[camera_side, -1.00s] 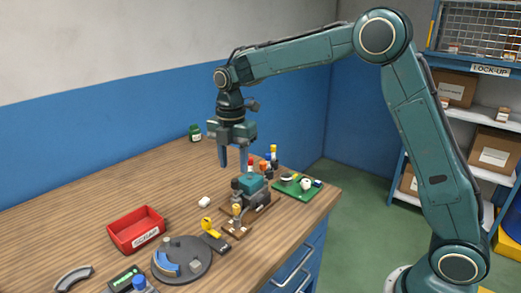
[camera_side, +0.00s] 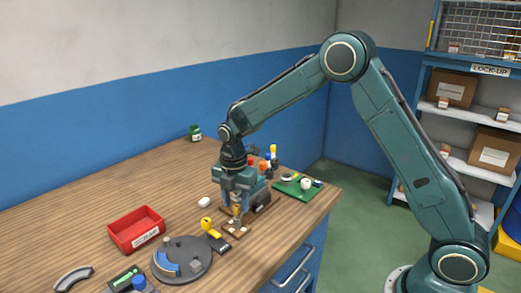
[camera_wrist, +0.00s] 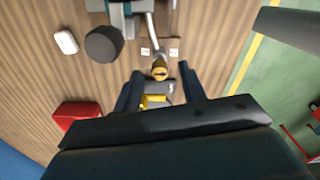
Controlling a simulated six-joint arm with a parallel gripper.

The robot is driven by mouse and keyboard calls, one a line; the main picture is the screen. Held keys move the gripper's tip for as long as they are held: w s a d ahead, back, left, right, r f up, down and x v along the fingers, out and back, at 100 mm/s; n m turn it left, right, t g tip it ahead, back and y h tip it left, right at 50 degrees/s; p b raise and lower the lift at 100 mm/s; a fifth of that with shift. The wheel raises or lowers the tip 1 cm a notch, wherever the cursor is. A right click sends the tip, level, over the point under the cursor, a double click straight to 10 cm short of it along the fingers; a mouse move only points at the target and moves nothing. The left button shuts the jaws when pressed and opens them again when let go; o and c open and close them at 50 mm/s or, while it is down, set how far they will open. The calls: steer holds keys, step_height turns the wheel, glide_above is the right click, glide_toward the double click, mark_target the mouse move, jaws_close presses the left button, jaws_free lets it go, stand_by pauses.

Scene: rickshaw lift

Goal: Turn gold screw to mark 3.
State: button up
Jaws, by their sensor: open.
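The gold screw (camera_side: 236,210) stands at the front of the teal device, above a small brown plate (camera_side: 232,232). In the wrist view the gold screw (camera_wrist: 160,70) has a dark slot in its head and lies just beyond my fingertips, roughly centred between them. My gripper (camera_side: 237,204) is open and low over the device, with its fingers pointing down around the screw's area; contact cannot be told. The gripper (camera_wrist: 160,84) also shows in the wrist view with its fingers apart and nothing between them. Small pale tags (camera_wrist: 145,51) sit near the screw; their numbers are unreadable.
A yellow-handled part (camera_side: 207,224) stands close in front of the screw. A red tray (camera_side: 120,238), a dark round turntable (camera_side: 195,245) and a white block (camera_side: 204,202) are to the left. A green board (camera_side: 306,195) lies to the right. The table's rear is mostly clear.

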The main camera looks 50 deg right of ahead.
steer(key=shift+f, duration=0.35)
jaws_close()
